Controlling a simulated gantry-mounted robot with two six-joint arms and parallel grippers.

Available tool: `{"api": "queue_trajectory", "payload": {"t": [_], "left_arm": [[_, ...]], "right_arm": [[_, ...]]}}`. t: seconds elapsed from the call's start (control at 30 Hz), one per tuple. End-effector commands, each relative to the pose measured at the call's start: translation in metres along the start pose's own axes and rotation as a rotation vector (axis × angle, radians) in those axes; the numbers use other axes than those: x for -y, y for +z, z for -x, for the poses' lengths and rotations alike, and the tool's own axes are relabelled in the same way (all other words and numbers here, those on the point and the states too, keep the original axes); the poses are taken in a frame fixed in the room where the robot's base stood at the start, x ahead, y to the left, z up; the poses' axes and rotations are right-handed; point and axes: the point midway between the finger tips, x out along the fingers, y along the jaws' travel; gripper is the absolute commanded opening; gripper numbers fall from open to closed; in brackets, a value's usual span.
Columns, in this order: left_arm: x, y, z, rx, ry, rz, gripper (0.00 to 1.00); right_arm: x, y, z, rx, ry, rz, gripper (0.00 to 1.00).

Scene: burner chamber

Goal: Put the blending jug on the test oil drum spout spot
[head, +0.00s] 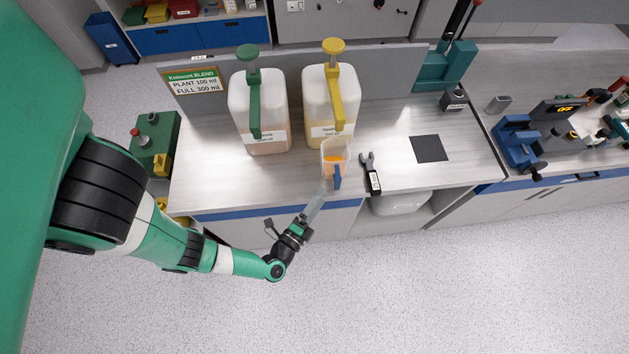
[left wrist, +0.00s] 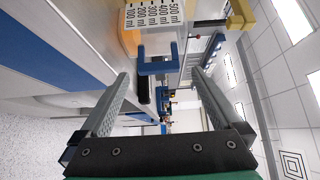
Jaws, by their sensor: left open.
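The blending jug (head: 335,150) is clear, with orange liquid inside and a blue handle facing the front edge. It stands on the bench under the yellow spout of the right-hand drum (head: 319,90). The left-hand drum (head: 253,95) has a green pump; both drum labels are too small to read surely. My left gripper (head: 320,198) is open and empty, just in front of the jug. In the left wrist view the blue handle (left wrist: 158,60) lies ahead between the fingertips (left wrist: 161,80), apart from them. The jug's scale (left wrist: 155,15) also shows there. My right gripper is out of view.
A black tool with a white label (head: 372,175) lies close to the right of the jug. A black square (head: 429,148) marks the bench farther right. A blend sign (head: 195,81) stands at the back left. Bench space left of the jug's front is clear.

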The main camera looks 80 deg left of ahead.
Motion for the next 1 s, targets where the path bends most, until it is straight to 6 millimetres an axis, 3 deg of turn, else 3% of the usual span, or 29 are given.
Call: {"api": "queue_trajectory", "payload": {"t": [0.23,0.73,0.77,0.87,0.97,1.0], "left_arm": [[-0.001,0.000,0.020,-0.002,0.001,-0.002,1.00],[0.002,-0.006,0.019,-0.009,-0.002,0.023,1.00],[0.005,-0.013,0.017,-0.021,-0.005,0.048,1.00],[0.029,-0.061,0.005,-0.109,-0.026,0.226,1.00],[0.086,-0.138,-0.013,-0.278,-0.064,0.520,1.00],[0.119,-0.171,-0.018,-0.366,-0.081,0.650,1.00]], "right_arm": [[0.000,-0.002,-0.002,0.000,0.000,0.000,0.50],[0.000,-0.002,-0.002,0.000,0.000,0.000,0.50],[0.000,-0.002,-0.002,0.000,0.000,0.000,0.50],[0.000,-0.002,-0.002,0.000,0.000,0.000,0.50],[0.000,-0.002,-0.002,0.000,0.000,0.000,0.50],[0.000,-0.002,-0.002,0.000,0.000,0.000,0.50]]}}
